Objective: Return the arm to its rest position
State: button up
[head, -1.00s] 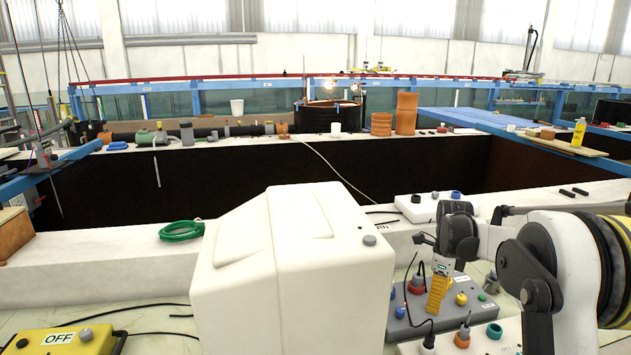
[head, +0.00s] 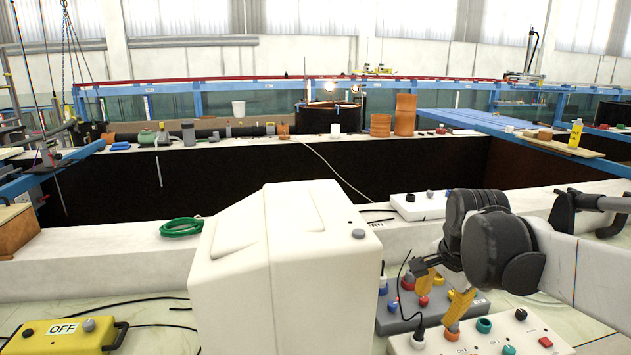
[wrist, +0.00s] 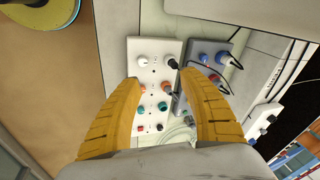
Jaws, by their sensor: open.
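My gripper (head: 440,291) is open and empty, low at the right in the head view. Its two yellow fingers point down, in front of a grey panel with plugs and knobs (head: 395,323) and a white socket panel (head: 487,341). My arm comes in from the right edge, bent at its dark joints. In the wrist view the open fingers (wrist: 161,82) frame the white panel (wrist: 135,60), with the grey panel (wrist: 210,48) to its right. Nothing is between the fingertips; the panels lie beyond them.
A small white switch box (head: 418,211) stands on the ledge behind the arm. A green hose coil (head: 181,227) lies on the ledge at the left. A yellow box marked OFF (head: 40,332) sits at the lower left. Black cables run nearby.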

jog(key=s+a+f+n+t, duration=0.1)
jog(key=s+a+n, duration=0.1)
jog(key=s+n, duration=0.4)
jog(key=s+a+f+n+t, duration=0.2)
jog(key=s+n, duration=0.4)
jog(key=s, duration=0.4)
jog(key=shift+s+a+t, duration=0.3)
jog(key=shift+s+a, duration=0.05)
jog(key=shift+a, duration=0.25)
dwell(0.5)
